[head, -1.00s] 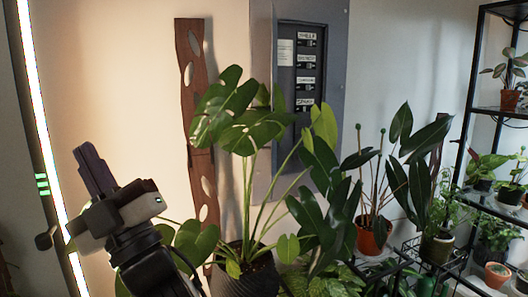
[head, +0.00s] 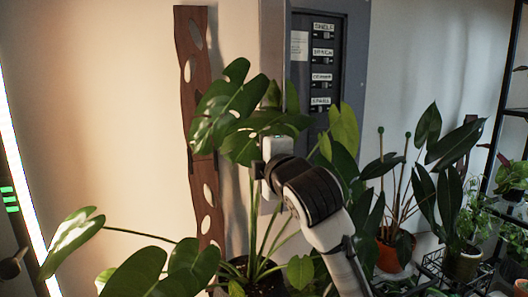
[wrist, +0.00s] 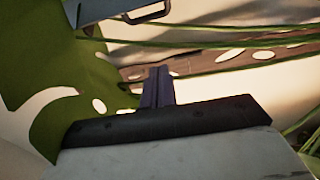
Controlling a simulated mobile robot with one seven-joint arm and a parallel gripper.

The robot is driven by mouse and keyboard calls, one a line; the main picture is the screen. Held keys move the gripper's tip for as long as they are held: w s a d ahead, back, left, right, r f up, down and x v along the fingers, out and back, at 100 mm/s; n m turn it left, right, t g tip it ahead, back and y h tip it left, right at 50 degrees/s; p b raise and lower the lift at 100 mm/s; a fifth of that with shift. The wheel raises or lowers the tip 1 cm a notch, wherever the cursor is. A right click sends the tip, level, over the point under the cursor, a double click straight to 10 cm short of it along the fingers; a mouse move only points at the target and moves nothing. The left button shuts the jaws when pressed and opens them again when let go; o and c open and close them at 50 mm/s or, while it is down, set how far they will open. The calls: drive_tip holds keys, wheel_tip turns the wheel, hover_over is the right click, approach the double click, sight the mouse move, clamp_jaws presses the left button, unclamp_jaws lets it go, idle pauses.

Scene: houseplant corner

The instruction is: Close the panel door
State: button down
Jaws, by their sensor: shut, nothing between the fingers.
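The grey wall panel (head: 357,60) stands open, showing a column of labelled switches (head: 322,75). Its door (head: 273,45) is swung out at the left side and seen nearly edge-on, its lower part hidden by leaves and my arm. In the wrist view, a blue-grey piece at the top, seemingly the door (wrist: 92,10), carries a metal handle (wrist: 148,14). My gripper (wrist: 157,85) is shut and empty, its fingers below the handle and apart from it in the picture. In the head view, its fingers are hidden behind monstera leaves and my wrist.
A large monstera (head: 228,105) crowds in front of the panel and around my gripper. A carved wooden strip (head: 193,90) hangs on the wall to the left. More potted plants (head: 394,250) and a black shelf rack (head: 505,110) stand at the right.

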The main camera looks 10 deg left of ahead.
drive_tip(key=w+p, duration=0.3)
drive_tip(key=w, duration=0.3)
drive_tip(key=shift+w, duration=0.3)
drive_tip(key=shift+d, duration=0.1)
